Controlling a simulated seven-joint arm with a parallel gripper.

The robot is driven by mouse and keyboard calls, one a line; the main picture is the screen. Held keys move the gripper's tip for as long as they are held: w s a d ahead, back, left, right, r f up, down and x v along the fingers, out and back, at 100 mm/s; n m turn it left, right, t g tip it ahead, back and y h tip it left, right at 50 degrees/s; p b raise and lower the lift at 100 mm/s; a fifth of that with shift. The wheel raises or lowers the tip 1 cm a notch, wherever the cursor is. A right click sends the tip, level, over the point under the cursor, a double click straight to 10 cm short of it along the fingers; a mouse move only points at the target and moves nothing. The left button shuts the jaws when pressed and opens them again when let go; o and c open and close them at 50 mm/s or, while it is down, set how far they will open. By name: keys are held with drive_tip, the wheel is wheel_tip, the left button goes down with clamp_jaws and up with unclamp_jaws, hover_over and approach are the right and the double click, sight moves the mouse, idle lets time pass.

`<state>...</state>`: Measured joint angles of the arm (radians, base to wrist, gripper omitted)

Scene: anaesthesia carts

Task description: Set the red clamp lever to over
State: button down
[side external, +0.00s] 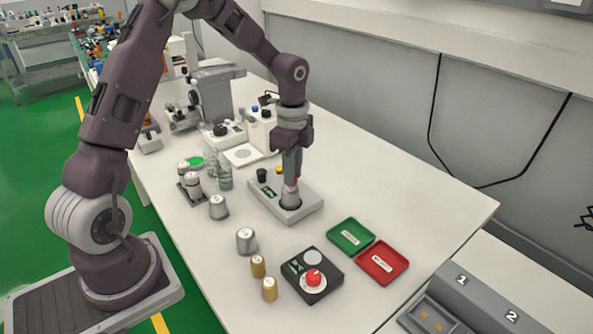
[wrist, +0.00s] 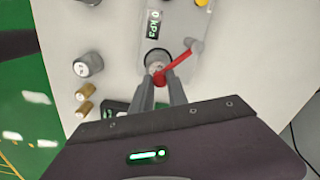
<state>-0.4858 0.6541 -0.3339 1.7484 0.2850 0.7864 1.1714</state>
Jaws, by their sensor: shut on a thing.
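The red clamp lever (wrist: 178,63) shows in the wrist view as a thin red bar. It slants from between my fingertips up and right to a light grey fitting (wrist: 195,45) on the device. My gripper (wrist: 160,80) is shut on the lever's lower-left end. In the side view my gripper (side external: 291,180) points down over the grey device (side external: 262,203), and only a speck of red shows by the fingers. A grey metal piece (side external: 290,200) sits in a dark round seat under the fingers. The device's display (wrist: 153,25) reads 0 kPa in the wrist view.
A black knob (side external: 262,175) and a yellow button (side external: 279,170) are on the device's far side. Metal weights (side external: 246,240) stand to the left. A black box with a red knob (side external: 313,277), a green tray (side external: 337,247) and a red tray (side external: 369,277) are nearer the camera.

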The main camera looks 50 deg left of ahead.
drive_tip(key=shift+a, duration=0.1)
idle(0.3)
drive_tip(key=c, duration=1.3)
unclamp_jaws()
wheel_tip(320, 180, up, 6)
drive_tip(key=shift+r, duration=0.1)
drive_tip(key=shift+s+r, duration=0.15)
drive_tip(key=shift+r, duration=0.5)
drive_tip(key=s+d+r+n+t+y, duration=0.1)
drive_tip(key=s+d+r+n+t, duration=0.1)
drive_tip(key=s+d+r+n, duration=0.55)
drive_tip(key=s+d+r+n+t, duration=0.1)
drive_tip(key=s+n, duration=0.1)
drive_tip(key=s, duration=0.3)
drive_tip(key=s+d+n+t, duration=0.1)
drive_tip(key=s, duration=0.5)
drive_tip(key=s+d+r+n+t+h, duration=0.1)
drive_tip(key=s+n, duration=0.1)
drive_tip(key=s, duration=0.4)
drive_tip(key=shift+d+r+n+t, duration=0.25)
drive_tip(key=shift+r+n+t, duration=0.05)
drive_tip(key=shift+r+n, duration=0.05)
